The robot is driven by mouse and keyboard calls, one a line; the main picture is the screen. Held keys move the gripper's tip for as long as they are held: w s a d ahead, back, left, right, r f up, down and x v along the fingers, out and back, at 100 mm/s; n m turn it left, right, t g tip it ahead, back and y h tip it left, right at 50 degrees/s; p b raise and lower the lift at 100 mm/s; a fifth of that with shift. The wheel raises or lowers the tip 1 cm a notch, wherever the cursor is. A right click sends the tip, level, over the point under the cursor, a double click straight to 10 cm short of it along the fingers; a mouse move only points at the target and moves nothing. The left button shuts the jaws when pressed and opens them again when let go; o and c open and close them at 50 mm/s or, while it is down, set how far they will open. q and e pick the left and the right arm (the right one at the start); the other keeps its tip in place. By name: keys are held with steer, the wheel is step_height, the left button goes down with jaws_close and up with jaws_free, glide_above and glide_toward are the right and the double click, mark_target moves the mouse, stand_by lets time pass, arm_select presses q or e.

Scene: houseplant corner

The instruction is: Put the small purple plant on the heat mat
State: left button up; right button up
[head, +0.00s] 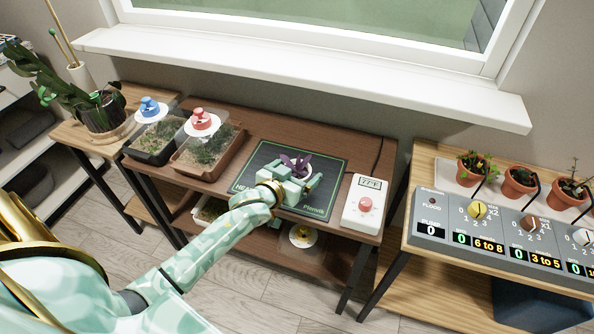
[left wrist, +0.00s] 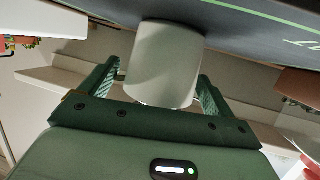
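The small purple plant (head: 297,164) is over the dark heat mat (head: 262,158), partly hidden by my left gripper in the head view. Its pale pot (left wrist: 166,65) shows in the left wrist view, upright and meeting the mat's surface (left wrist: 262,38), with no clear gap between them. My left gripper (head: 293,181) has one finger on each side of the pot. In the left wrist view its fingers (left wrist: 159,88) stand apart, with a small gap showing beside the pot at left. My right gripper is not in view.
Two seed trays with domed lids, a blue knob (head: 149,106) and a red knob (head: 201,120), stand left of the mat. A white thermostat box (head: 364,203) stands right of it. A control panel (head: 497,234) and several potted plants are on the right table.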

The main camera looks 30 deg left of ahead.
arm_select(q)
steer(key=shift+r, duration=0.1)
steer(key=shift+s+r, duration=0.15)
steer(key=p+v, duration=0.4)
steer(key=v, duration=0.7)
steer(key=s+d+f+m+g, duration=0.1)
steer(key=s+f+g, duration=0.2)
steer(key=s+f, duration=0.45)
steer(key=s+d+f+g, duration=0.15)
steer(key=s+f, duration=0.35)
steer(key=f, duration=0.6)
steer(key=s+f+m+g, duration=0.1)
steer(key=s+f+g, duration=0.4)
steer(key=f, duration=0.5)
steer(key=s+d+f+m+g, duration=0.1)
steer(key=s+f, duration=0.3)
steer(key=s, duration=1)
steer(key=s+d+f+m+g, duration=0.1)
steer(key=s+f+g, duration=0.3)
steer(key=s, duration=1)
steer(key=shift+d+f+p, duration=0.25)
steer(key=shift+f+p, duration=0.2)
steer(key=shift+f, duration=0.05)
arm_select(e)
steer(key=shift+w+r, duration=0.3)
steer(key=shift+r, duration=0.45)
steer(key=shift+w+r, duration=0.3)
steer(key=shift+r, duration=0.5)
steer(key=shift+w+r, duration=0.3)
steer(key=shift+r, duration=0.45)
